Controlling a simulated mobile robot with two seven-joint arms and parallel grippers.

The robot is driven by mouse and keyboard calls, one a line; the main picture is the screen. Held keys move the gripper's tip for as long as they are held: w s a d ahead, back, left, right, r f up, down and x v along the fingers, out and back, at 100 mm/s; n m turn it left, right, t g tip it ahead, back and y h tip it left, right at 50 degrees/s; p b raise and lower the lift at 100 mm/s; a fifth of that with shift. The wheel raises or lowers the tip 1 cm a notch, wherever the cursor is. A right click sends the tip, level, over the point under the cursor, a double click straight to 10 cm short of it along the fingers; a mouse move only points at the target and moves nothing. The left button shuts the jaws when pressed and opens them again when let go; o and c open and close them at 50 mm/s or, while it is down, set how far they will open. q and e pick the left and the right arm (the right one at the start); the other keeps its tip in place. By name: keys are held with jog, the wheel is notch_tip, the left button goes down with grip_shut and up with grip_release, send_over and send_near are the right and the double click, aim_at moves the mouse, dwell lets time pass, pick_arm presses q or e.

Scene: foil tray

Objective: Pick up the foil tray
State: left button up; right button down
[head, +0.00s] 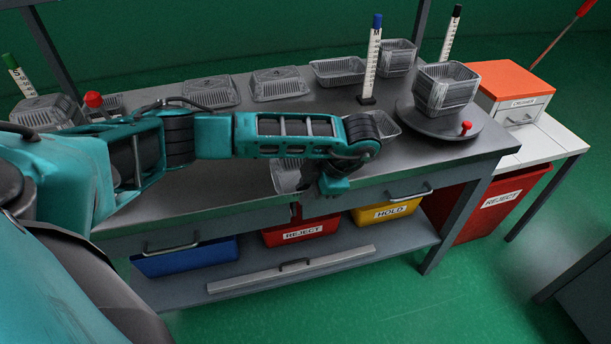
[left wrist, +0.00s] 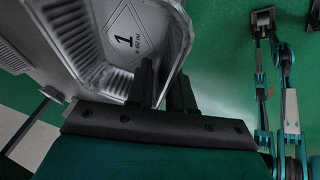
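My left gripper (left wrist: 163,90) is at the tray's side wall there. The wall runs between the two dark fingers, and a gap shows between them, so they look open. I cannot tell whether either finger touches the wall. My right gripper cannot be made out in either view.
Other trays stand along the bench's back, with a stack on a round turntable (head: 440,125) at right. A blue-topped marker post (head: 374,60) stands behind my left forearm. Red, yellow and blue bins sit below; a drawer handle (head: 410,193) juts from the bench front.

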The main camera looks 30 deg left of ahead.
pick_arm(q)
jog(key=shift+s+f, duration=0.1)
grip_shut()
jog(key=shift+d, duration=0.1)
